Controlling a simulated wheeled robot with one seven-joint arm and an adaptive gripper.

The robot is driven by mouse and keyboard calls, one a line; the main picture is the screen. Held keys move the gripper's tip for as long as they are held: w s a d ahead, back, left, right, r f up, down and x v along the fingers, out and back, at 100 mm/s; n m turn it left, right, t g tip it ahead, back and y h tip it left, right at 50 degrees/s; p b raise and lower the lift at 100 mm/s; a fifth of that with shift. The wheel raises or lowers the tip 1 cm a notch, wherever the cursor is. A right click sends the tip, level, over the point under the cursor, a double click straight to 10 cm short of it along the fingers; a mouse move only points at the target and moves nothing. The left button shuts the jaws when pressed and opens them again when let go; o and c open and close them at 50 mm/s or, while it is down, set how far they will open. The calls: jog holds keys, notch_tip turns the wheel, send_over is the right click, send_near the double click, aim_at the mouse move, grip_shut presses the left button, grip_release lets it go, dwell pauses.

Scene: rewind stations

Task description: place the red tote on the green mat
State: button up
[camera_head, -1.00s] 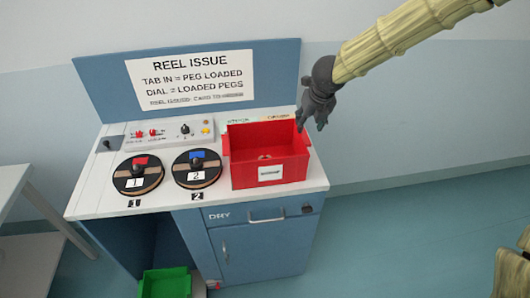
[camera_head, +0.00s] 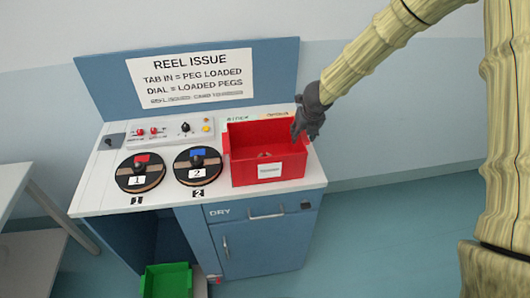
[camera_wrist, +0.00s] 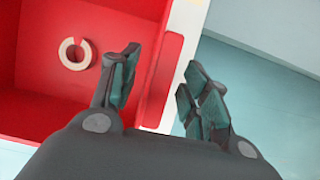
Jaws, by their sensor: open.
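The red tote (camera_head: 244,172) stands on the right part of the white counter top, with a pale label on its front. A small pale ring with a red part (camera_wrist: 75,53) lies inside it. My gripper (camera_head: 304,137) is at the tote's right side, near the rim. In the wrist view my gripper (camera_wrist: 163,85) is open, one finger on the tote's inner side and the other outside, with the red side ledge (camera_wrist: 165,78) between them. It does not hold the tote. I see no green mat in these views.
Two black reels, one with a red mark (camera_head: 141,172) and one with a blue mark (camera_head: 197,165), lie left of the tote. A control panel (camera_head: 165,132) and a sign board (camera_head: 190,80) are behind. A green bin (camera_head: 166,282) sits low at the front. Floor at right is clear.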

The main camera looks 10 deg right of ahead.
jog(key=shift+f, duration=0.35)
dwell(0.6)
grip_shut()
dwell(0.3)
